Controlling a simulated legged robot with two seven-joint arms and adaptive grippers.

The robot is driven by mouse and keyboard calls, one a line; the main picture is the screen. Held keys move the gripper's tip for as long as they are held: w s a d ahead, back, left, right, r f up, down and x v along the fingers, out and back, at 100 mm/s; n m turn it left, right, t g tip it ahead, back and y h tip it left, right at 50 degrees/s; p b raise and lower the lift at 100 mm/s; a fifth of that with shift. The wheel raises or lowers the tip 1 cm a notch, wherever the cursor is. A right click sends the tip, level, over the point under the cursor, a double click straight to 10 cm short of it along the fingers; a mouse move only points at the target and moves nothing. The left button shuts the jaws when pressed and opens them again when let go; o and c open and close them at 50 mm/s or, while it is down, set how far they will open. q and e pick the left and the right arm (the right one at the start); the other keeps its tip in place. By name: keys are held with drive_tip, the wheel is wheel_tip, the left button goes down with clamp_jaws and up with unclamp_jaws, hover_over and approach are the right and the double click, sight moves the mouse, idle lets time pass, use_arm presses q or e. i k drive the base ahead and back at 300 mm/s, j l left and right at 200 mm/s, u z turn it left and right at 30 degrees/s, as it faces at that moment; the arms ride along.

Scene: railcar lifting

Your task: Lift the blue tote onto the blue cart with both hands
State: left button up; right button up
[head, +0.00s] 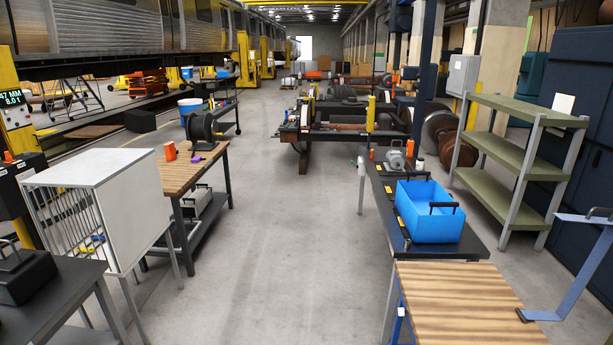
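The blue tote (425,231) is an open box with dark handles on its rim. It stands upright on a dark-topped bench (385,190) right of centre. In front of the bench, at the lower right, is a cart with a striped wooden top (455,305) and blue frame parts. A blue bent handle frame (575,280) rises at its right side; this looks like the blue cart. Its visible top is bare and close to the tote's bench. The lower part of the cart is cut off by the picture edge. Neither of my grippers is in view.
A grey motor-like part (395,159) stands behind the tote on the same bench. A green shelf rack (510,150) stands to the right. A white cage cabinet (105,200) and a wood-topped table (185,172) stand left. The floor aisle (270,250) between is clear.

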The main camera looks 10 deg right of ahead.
sight(470, 318)
drive_tip(key=i, duration=2.1)
drive_tip(key=i+j+z, duration=0.1)
drive_tip(key=i+z, duration=0.15)
drive_tip(key=i, duration=0.2)
drive_tip(key=i+j+z, duration=0.3)
drive_tip(key=i, duration=0.15)
drive_tip(key=i+j+z, duration=0.25)
drive_tip(key=i, duration=0.15)
drive_tip(key=i+l, duration=0.05)
